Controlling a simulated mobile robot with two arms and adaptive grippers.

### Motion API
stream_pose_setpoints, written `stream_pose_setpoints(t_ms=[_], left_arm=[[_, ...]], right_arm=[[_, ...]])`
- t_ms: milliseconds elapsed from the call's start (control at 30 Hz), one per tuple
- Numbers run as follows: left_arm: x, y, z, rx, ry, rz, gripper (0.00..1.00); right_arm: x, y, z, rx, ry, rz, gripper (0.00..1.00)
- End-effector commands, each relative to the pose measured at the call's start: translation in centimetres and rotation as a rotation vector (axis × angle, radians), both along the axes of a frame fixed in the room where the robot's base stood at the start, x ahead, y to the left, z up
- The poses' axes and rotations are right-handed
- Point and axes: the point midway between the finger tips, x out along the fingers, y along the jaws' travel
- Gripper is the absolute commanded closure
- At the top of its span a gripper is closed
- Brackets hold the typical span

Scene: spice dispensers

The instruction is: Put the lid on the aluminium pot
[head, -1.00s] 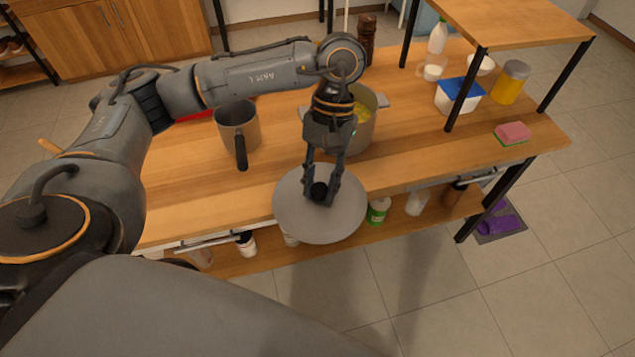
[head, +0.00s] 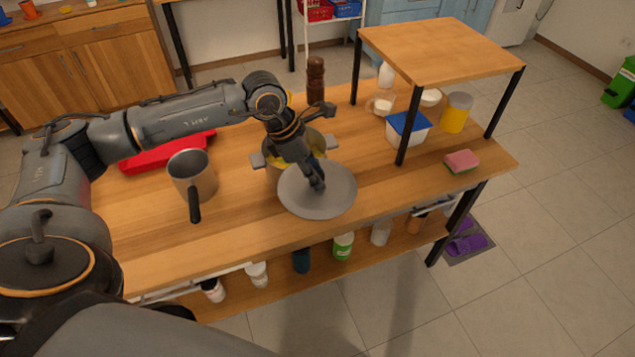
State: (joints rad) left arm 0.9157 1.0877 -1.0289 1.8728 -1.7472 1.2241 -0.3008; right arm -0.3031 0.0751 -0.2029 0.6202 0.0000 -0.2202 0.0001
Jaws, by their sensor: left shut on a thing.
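The lid (head: 325,203) is a flat grey disc in the middle of the head view. My left gripper (head: 317,186) is shut on its knob, which the fingers hide. The lid is in front of the aluminium pot (head: 273,178), and in the picture it overlaps the pot's front right side. I cannot tell how high the lid is above the table. My right gripper is not in view.
A pepper mill (head: 316,80) stands behind the pot. A raised shelf (head: 440,50), a blue-lidded tub (head: 407,131) and a sponge (head: 461,161) are to the right. The front right tabletop is clear.

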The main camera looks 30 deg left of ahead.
Motion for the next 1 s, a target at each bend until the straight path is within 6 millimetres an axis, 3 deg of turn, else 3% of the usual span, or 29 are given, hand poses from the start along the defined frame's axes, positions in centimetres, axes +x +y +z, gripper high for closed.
stream_pose_setpoints(t_ms=[567,1000], left_arm=[[4.5,4.0,1.1,0.001,-0.002,0.798,1.0],[9.3,9.3,3.2,0.0,-0.003,1.704,1.0]], right_arm=[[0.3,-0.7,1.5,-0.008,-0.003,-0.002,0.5],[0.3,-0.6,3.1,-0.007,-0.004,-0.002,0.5]])
